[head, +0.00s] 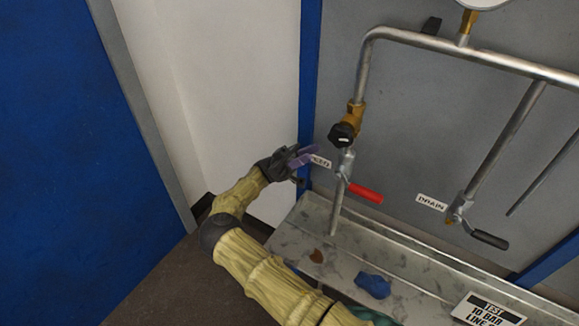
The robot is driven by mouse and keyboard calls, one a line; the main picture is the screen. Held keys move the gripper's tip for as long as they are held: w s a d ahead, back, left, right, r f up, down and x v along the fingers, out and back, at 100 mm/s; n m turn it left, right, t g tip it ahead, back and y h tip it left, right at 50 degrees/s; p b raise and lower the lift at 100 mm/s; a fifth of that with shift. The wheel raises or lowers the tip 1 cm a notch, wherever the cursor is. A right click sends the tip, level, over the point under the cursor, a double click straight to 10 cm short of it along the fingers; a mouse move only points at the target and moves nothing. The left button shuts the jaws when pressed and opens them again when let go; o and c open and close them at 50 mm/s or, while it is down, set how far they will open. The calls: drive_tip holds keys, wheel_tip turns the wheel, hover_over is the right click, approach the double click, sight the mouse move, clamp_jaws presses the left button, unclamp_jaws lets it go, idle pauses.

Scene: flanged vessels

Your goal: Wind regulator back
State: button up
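The regulator is a brass body (355,113) with a round black knob (342,135) on the vertical pipe at the left of the grey panel. My gripper (306,157), dark with purple fingers, is just left of and a little below the knob, apart from it in the picture. No object shows in its fingers. They are small and seen at an angle, so I cannot tell how far apart they are. A white label (320,161) beside the fingertips is partly hidden by them.
A red-handled valve (365,193) sits below the regulator. A black-handled valve (489,239) is at the right by a DRAIN label (432,202). A metal tray (345,262) below holds a blue cloth-like lump (373,285). A blue post (309,80) edges the panel.

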drive_tip(key=b+v, duration=0.5)
drive_tip(key=v, duration=0.2)
drive_tip(key=shift+f, duration=0.3)
drive_tip(key=shift+w+a, duration=0.1)
